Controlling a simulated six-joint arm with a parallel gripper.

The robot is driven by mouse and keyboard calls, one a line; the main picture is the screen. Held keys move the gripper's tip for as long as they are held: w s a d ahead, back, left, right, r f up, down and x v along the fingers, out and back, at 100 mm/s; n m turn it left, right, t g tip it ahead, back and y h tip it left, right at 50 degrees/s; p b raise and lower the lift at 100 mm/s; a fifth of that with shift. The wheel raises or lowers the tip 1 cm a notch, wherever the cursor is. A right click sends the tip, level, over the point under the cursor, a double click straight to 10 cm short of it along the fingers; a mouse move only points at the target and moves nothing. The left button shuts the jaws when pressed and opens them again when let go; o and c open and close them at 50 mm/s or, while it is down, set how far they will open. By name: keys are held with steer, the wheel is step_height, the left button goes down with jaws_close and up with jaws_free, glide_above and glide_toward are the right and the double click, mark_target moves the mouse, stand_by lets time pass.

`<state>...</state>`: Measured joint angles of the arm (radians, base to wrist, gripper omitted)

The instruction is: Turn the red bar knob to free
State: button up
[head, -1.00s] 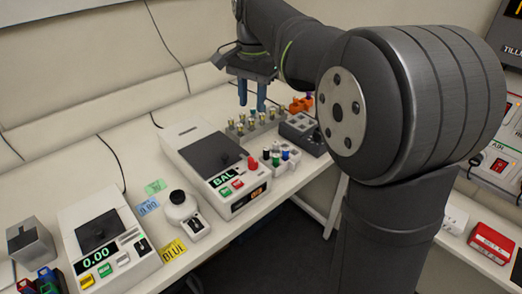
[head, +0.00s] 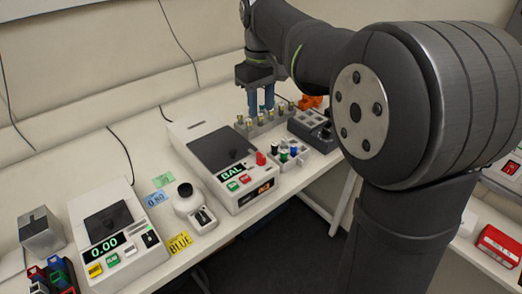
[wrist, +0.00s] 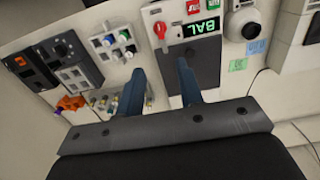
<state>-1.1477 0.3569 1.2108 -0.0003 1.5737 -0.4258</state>
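The red bar knob (head: 260,158) sits on the front right of a white instrument (head: 214,160) with a dark top plate and a green "BAL" display. In the wrist view the red knob (wrist: 160,30) shows beside that display, with its bar running roughly up and down in the picture. My gripper (head: 262,104) hangs with its blue fingers over the back of the bench, behind and above the knob. In the wrist view my gripper (wrist: 161,70) is open and empty, and the knob lies beyond the fingertips, apart from them. Its markings are too small to read.
A rack of vials (head: 270,123) stands close under the fingers. A block with coloured caps (head: 288,154) is right of the knob. A dark module (head: 312,128) and orange parts (head: 310,101) are farther back. A round white device (head: 187,198) and a scale (head: 112,235) stand left.

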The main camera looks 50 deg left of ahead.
mark_target(261, 155)
step_height(261, 155, down, 15)
steer(key=shift+f, duration=0.1)
steer(key=shift+c, duration=0.2)
jaws_close()
